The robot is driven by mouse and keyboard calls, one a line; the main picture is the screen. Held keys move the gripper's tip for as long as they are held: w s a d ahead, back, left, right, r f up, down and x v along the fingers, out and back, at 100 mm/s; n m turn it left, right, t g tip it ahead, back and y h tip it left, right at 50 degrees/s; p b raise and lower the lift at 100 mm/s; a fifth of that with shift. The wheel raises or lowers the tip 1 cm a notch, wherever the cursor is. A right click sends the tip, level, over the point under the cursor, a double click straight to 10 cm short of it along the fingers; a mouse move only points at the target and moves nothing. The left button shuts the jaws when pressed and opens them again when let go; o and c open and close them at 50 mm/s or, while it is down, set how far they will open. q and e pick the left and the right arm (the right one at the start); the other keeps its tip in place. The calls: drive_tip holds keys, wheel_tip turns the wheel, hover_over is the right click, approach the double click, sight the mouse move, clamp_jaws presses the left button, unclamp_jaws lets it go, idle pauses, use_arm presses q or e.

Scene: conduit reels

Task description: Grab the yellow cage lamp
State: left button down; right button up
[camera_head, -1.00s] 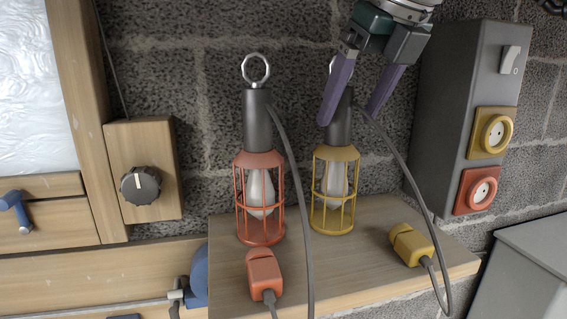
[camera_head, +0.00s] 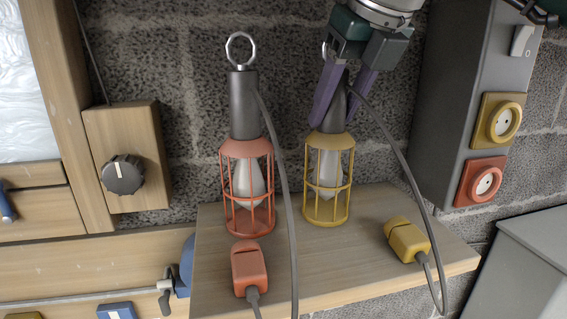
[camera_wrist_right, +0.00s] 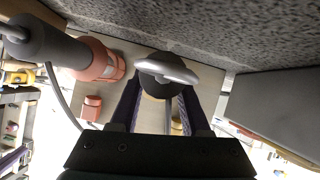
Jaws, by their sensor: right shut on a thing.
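The yellow cage lamp (camera_head: 328,187) stands upright on the wooden shelf, with a yellow wire cage, a pale bulb, a dark handle and a ring on top. My right gripper (camera_head: 338,122) comes down from above and is shut on the lamp's dark handle, its purple fingers on either side. In the right wrist view the lamp's ring and handle top (camera_wrist_right: 165,72) lie between the fingers, and they hide most of the cage. The lamp's yellow plug (camera_head: 408,240) lies on the shelf to the right, joined by a grey cord. My left gripper is not in view.
A red cage lamp (camera_head: 246,185) stands close on the left, its red plug (camera_head: 248,268) in front. The wooden shelf (camera_head: 350,262) holds both. A grey box (camera_head: 462,110) with yellow and red sockets is on the right. A block wall is close behind.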

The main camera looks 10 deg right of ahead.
clamp_jaws()
idle(0.8)
